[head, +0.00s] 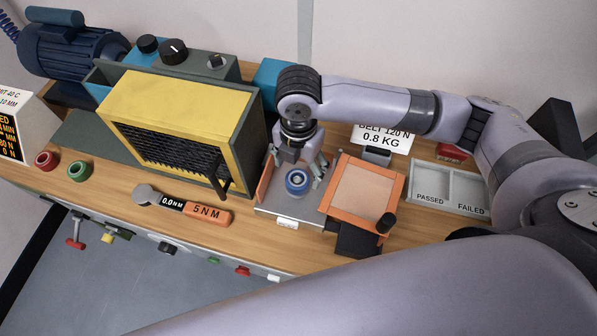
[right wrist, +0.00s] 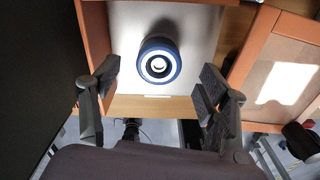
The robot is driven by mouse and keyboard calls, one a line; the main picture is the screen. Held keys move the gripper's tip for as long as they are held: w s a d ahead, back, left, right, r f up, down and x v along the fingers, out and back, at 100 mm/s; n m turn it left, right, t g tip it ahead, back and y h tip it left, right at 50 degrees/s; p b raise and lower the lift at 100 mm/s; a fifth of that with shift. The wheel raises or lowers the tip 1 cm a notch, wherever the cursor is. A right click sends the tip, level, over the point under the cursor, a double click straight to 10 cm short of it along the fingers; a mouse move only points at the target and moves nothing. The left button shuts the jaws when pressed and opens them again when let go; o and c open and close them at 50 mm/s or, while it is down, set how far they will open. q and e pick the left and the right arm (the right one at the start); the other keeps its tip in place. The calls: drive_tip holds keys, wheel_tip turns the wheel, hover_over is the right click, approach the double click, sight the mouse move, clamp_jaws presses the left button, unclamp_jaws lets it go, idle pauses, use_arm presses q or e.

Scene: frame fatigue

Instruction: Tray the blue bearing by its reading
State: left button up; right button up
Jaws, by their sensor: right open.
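The blue bearing (head: 297,181) sits on a grey plate (head: 262,203) with orange side walls, in the middle of the workbench. In the right wrist view the bearing (right wrist: 159,62) is a blue ring with a pale centre, lying beyond my fingertips. My right gripper (head: 301,172) points down over the plate, its fingers around the bearing's far side. In the right wrist view it (right wrist: 158,92) is open and empty. A two-part tray (head: 449,187) marked PASSED and FAILED stands at the right; both visible compartments look empty. My left gripper is not in view.
An orange-framed panel (head: 364,189) stands right beside the plate. A yellow guarded machine (head: 178,115) is at the left. A torque wrench (head: 184,207) reads 0.0 NM near the front.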

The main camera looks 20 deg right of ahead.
sight(299, 178)
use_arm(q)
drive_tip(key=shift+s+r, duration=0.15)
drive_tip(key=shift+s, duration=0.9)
use_arm(e)
drive_tip(key=shift+f, duration=2.1)
drive_tip(key=c, duration=1.2)
drive_tip(key=o, duration=0.6)
drive_tip(key=c, duration=0.8)
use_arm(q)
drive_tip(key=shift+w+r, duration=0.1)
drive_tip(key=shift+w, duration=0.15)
use_arm(e)
drive_tip(key=shift+r, duration=0.1)
